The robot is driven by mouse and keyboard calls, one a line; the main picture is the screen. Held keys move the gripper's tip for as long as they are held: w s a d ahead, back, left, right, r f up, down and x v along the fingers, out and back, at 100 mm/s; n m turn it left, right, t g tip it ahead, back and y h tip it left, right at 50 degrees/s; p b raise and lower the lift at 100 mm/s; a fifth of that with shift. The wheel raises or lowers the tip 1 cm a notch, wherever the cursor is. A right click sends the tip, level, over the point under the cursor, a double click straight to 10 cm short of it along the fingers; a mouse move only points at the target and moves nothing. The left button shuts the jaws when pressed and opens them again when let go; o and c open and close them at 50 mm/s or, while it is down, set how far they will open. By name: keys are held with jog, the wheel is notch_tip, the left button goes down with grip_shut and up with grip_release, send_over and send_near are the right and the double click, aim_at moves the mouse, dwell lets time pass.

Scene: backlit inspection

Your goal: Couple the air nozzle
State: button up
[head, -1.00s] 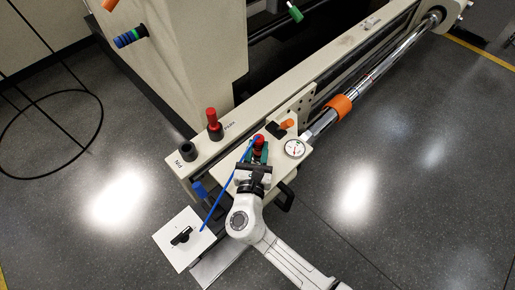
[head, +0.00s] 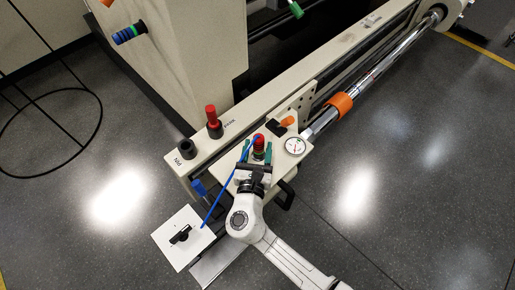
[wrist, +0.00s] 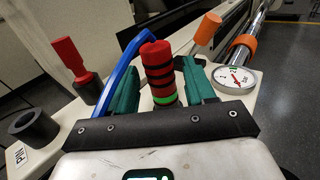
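The air nozzle appears to be the red cylinder with black rings and a bright green band low down (wrist: 159,68); in the head view its red top (head: 259,139) shows above the beige bracket plate (head: 233,172). It stands upright there. A blue hose (wrist: 122,69) meets it near the top; in the head view the hose (head: 221,190) slants down to the lower left. My gripper (head: 256,151) is open, with one green finger on each side of the nozzle; in the wrist view narrow gaps show beside it (wrist: 159,82). The nozzle's seat is hidden behind my gripper.
A dial gauge (head: 295,146) and an orange-tipped black lever (head: 282,126) sit close right of the nozzle. A red peg (head: 212,118) and a black socket marked PIN (head: 187,149) stand left. A white plate with a black handle (head: 183,239) is lower left.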

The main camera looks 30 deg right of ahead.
jog(key=shift+o, duration=0.3)
jog(key=p+v, duration=0.2)
jog(key=v, duration=0.8)
jog(key=shift+s+a, duration=0.3)
